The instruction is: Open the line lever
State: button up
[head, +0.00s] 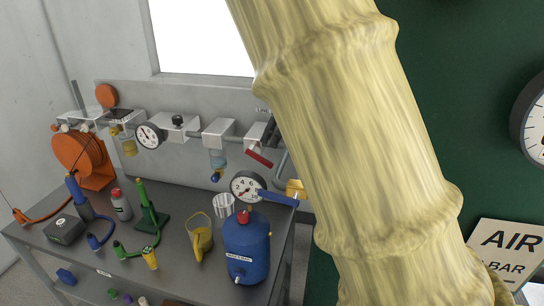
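A red lever (258,158) hangs tilted under a white block (256,136) on the grey wall panel, below a partly hidden label that starts with "LIN". A blue lever (277,198) points left and slightly up from a brass valve body (296,188) at the right end of the bench. I cannot tell for certain which of the two is the line lever. What lies right of both is hidden by a large pale yellow ribbed form close to the camera. My gripper is not in view, so its state and its distance to the levers do not show.
A blue tank (246,246) with a round gauge (247,187) stands at the front right of the grey bench (178,262). A yellow jug (200,234), a green stand (150,212) and an orange reel (82,154) stand further left. An AIR sign (508,250) is at right.

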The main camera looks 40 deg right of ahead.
aim_at(262, 157)
jog(key=p+x, duration=0.2)
jog(key=x, duration=0.7)
jog(key=shift+f, duration=0.1)
grip_shut()
